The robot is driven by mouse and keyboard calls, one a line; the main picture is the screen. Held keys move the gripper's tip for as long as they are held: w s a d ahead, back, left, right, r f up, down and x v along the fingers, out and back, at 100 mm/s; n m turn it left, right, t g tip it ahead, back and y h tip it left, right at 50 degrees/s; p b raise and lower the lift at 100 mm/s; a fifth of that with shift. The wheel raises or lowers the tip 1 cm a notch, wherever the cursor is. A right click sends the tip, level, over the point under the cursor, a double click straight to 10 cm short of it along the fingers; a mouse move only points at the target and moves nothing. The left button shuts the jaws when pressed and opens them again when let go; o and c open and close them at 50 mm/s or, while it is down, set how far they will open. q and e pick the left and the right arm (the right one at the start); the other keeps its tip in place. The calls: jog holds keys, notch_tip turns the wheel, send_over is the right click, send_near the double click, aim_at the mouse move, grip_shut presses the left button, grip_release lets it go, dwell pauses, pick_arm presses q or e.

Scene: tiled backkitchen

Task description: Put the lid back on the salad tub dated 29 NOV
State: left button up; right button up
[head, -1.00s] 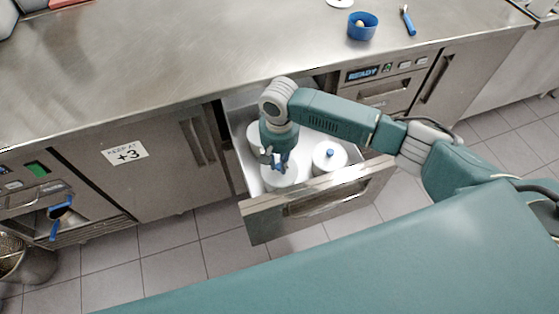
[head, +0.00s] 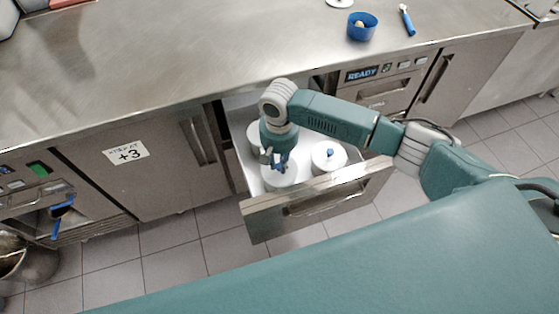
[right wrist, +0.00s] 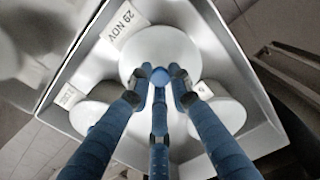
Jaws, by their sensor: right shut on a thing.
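My right gripper (head: 279,164) reaches down into the open drawer. In the right wrist view its three fingers are shut on the blue knob (right wrist: 160,76) of a white round lid (right wrist: 160,45). The lid is over the tub whose tag reads 29 NOV (right wrist: 124,23); the tag sticks out beside the lid's edge. This white tub (head: 280,182) shows below the gripper in the head view. I cannot tell whether the lid rests flat on the rim or hangs just above it. My left gripper is not in view.
Another white tub with a blue-knobbed lid (head: 329,158) stands to the right in the drawer, and one (head: 257,134) at its back left. The drawer front (head: 262,221) stands out from the steel counter (head: 190,60).

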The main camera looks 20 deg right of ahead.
dwell(0.4)
jog(key=o, duration=1.5)
jog(key=shift+r, duration=0.1)
jog(key=shift+r+p, duration=3.45)
jog(key=shift+p, duration=0.95)
grip_shut()
